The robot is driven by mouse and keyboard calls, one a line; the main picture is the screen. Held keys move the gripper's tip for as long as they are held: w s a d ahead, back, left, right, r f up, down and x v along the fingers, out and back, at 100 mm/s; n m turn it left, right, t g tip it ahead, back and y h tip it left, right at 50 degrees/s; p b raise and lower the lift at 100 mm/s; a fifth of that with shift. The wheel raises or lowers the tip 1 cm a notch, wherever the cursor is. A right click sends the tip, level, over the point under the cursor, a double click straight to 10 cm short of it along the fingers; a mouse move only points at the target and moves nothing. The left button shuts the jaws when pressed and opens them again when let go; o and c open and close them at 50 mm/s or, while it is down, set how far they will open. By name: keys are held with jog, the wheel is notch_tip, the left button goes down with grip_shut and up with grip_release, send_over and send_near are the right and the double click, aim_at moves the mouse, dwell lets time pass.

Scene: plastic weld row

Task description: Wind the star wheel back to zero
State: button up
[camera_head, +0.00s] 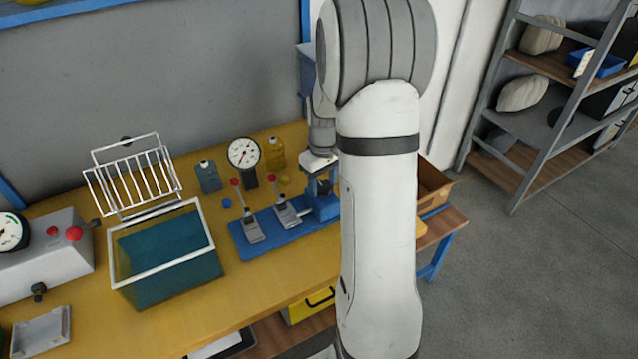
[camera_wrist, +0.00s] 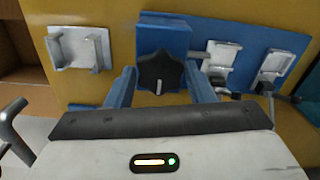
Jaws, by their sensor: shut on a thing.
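The black star wheel (camera_wrist: 160,72) sits on a blue block (camera_wrist: 165,32) in the wrist view. A short white mark on the wheel points toward the bottom of the picture. My gripper (camera_wrist: 161,78) has one blue finger on each side of the wheel and is shut on it. In the head view the blue block (camera_head: 321,207) stands at the right end of the blue base plate, with my gripper (camera_head: 321,168) at its top. My arm hides part of that area, and the wheel's face cannot be read there.
Two red-knobbed lever clamps (camera_head: 252,228) stand left of the block. A dial gauge (camera_head: 243,153), small bottles (camera_head: 208,177) and a teal tank (camera_head: 165,262) are further left. In the wrist view a grey bracket (camera_wrist: 79,50) lies left of the block. A brown bin (camera_head: 433,182) is at the right.

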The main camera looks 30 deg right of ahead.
aim_at(323, 186)
jog(key=shift+w+r, duration=0.15)
jog(key=o, duration=1)
jog(key=shift+c, duration=0.2)
notch_tip(323, 186, up, 7)
jog(key=shift+r, duration=0.3)
